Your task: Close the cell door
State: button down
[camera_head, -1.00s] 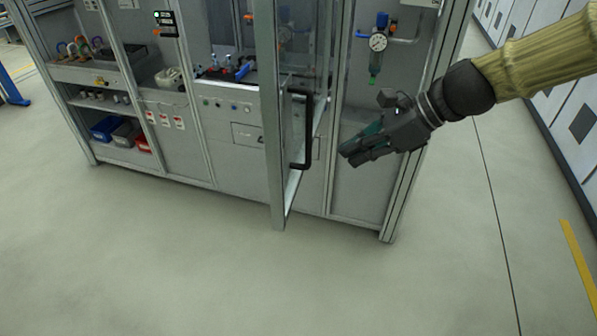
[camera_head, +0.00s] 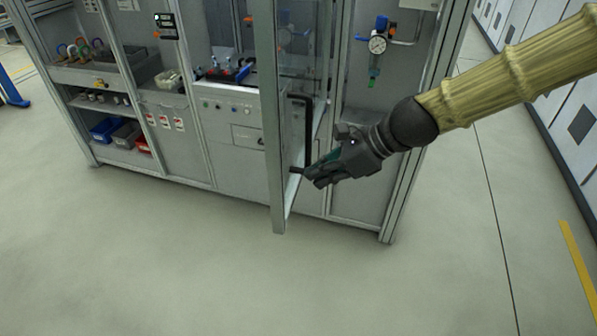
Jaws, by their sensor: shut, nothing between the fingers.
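The cell door (camera_head: 274,160) is a glazed panel in a grey metal frame. It stands open, swung out from the cell towards me, so I see it nearly edge-on. Its black bar handle (camera_head: 308,118) is upright on the right face of the door. My gripper (camera_head: 308,178) is shut and empty. Its fingertips are at the lower end of the handle, on the right side of the door, and hide part of it. I cannot tell whether they touch the handle or the door.
The cell (camera_head: 225,178) holds a fixture with blue parts behind the door. A pressure gauge (camera_head: 377,45) hangs on the panel to the right. Shelves with bins (camera_head: 107,129) stand at the left. The floor (camera_head: 190,265) in front is clear. Grey cabinets line the right side.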

aim_at(281, 183)
jog(key=shift+w+a+f+p, duration=0.15)
jog(key=shift+w+a+p, duration=0.1)
jog(key=shift+a, duration=0.5)
jog(key=shift+w+a+f+p, duration=0.1)
jog(key=shift+a+p, duration=0.15)
jog(key=shift+a, duration=0.55)
jog(key=shift+w+a+f+p, duration=0.15)
jog(key=shift+w+a+p, duration=0.1)
jog(key=shift+a, duration=0.5)
jog(key=shift+a, duration=0.15)
